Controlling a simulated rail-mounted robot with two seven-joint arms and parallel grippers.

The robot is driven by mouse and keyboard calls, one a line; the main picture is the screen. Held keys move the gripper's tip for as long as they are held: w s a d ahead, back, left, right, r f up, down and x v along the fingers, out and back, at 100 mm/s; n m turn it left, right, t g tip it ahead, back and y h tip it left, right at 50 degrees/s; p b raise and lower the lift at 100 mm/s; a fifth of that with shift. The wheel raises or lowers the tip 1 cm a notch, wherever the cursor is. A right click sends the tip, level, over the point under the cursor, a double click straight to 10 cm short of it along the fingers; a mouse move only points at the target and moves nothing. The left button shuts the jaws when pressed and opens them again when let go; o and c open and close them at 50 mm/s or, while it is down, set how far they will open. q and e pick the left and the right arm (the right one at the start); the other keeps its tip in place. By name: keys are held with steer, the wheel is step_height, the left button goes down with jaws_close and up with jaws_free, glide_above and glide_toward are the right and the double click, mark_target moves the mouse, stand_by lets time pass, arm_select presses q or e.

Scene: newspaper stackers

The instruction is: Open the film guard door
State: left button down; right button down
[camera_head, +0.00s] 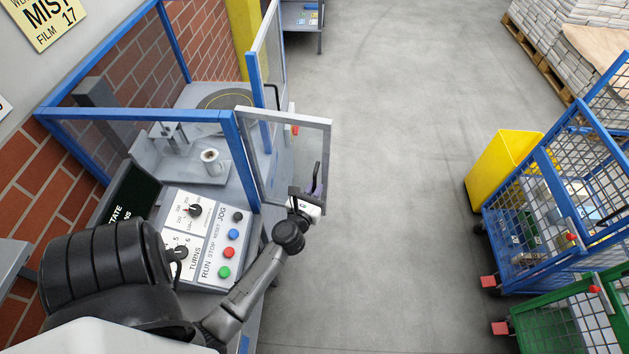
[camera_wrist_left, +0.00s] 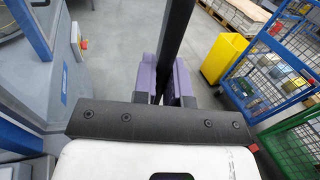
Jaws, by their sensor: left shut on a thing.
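The film guard door (camera_head: 325,150) is a clear panel in a light grey frame on the blue-framed machine. It stands swung out at an angle from the blue corner post, over the aisle floor. A dark upright handle is on its free side. My left gripper (camera_head: 314,194) is at this handle, low on the door's outer edge. In the left wrist view, the purple fingers (camera_wrist_left: 165,83) of my left gripper are shut on the dark handle bar (camera_wrist_left: 176,35). The fingertips are partly hidden behind the gripper body. My right gripper is not in view.
A control panel (camera_head: 205,225) with knobs and coloured buttons is beside my left forearm. A film roll (camera_head: 211,162) stands inside the machine. Another blue-framed panel (camera_head: 267,60) is behind the door. A yellow bin (camera_head: 498,165) and blue cage cart (camera_head: 545,190) stand right, across clear floor.

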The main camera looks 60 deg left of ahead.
arm_select(q)
steer(key=shift+s+d, duration=0.1)
steer(key=shift+s, duration=0.1)
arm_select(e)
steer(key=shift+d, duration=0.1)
arm_select(q)
steer(key=c, duration=1.2)
jaws_free()
steer(key=shift+d, duration=0.1)
